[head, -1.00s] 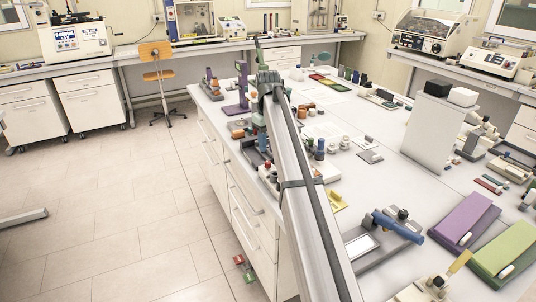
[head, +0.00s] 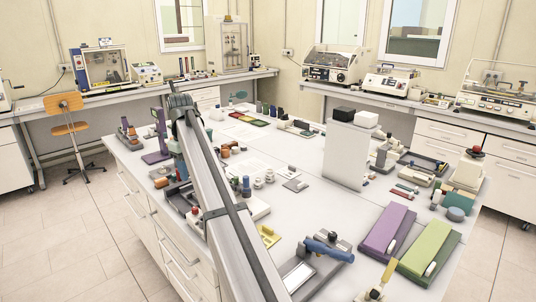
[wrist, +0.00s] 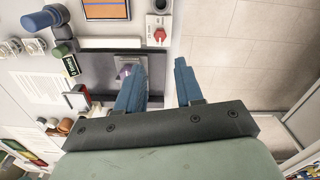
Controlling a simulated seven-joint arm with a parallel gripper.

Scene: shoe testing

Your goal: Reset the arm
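My gripper (wrist: 158,85) shows in the wrist view with two blue fingers spread apart and nothing between them. It points down over the left edge of the island bench, with its left finger over a dark tray (wrist: 100,68) and its right finger over the bench edge and floor. In the head view my arm rises from the bottom middle along the bench's left side. The fingers cannot be made out there.
The white island bench (head: 330,205) carries many items: a blue-handled tool (head: 328,250), purple (head: 387,228) and green (head: 430,250) cases, and a white upright panel (head: 345,155). An orange chair (head: 68,125) stands at the left. Floor (head: 60,240) left of the bench is clear.

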